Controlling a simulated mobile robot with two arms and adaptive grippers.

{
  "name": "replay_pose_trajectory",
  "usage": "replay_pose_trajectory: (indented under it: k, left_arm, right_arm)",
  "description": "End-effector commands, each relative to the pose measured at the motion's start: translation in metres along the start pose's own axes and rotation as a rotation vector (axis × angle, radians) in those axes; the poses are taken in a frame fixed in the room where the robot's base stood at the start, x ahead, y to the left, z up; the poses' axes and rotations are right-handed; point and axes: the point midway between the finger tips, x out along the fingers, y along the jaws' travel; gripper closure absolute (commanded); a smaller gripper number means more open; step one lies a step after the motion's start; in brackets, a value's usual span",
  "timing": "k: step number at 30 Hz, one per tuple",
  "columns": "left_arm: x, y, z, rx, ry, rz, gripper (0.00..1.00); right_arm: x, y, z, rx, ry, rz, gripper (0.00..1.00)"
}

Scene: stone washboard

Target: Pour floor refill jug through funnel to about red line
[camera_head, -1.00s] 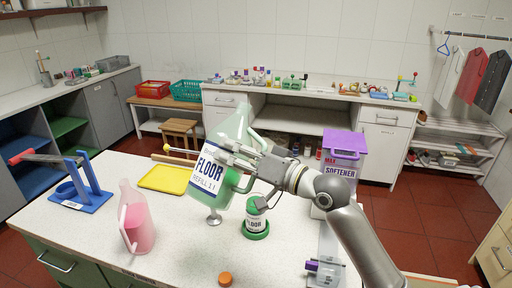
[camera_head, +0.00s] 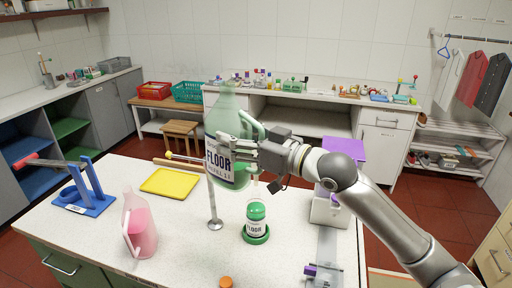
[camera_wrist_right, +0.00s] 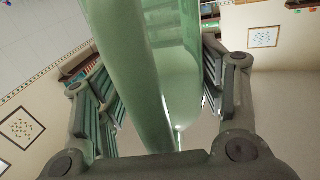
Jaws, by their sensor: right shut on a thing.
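The floor refill jug (camera_head: 224,124) is pale green and translucent, with a white and blue FLOOR label. It stands nearly upright in the air above the table. My right gripper (camera_head: 243,150) is shut on its handle side. The jug's green body also fills the middle of the right wrist view (camera_wrist_right: 160,70), between the fingers. A small FLOOR bottle (camera_head: 256,229) with green in its upper part stands in a green dish (camera_head: 257,239), below and right of the jug. I cannot make out the funnel or the red line. My left gripper is not in view.
A metal stand (camera_head: 214,205) rises beside the small bottle. A pink jug (camera_head: 139,228), a blue stand (camera_head: 86,193), a yellow tray (camera_head: 170,181) and an orange cap (camera_head: 226,282) are on the table. A purple-lidded container (camera_head: 343,150) stands at right.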

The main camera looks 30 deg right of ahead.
Motion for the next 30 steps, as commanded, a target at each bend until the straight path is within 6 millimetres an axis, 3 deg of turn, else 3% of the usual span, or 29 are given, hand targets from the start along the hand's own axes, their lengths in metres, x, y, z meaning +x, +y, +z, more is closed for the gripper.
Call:
replay_pose_trajectory:
  k: [1, 3, 14, 30]
  left_arm:
    - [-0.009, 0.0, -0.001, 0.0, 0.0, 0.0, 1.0]
    - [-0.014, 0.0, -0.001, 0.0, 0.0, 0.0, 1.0]
    - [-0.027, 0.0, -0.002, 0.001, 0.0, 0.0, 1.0]
    - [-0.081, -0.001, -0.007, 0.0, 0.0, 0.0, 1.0]
  right_arm:
    - [0.0, 0.0, -0.013, -0.014, 0.005, 0.0, 0.93]
    - [0.0, -0.001, -0.019, -0.028, 0.005, 0.0, 0.93]
    - [0.0, -0.001, -0.036, -0.061, 0.004, 0.0, 0.93]
    - [0.0, -0.004, -0.092, -0.061, 0.004, 0.0, 0.93]
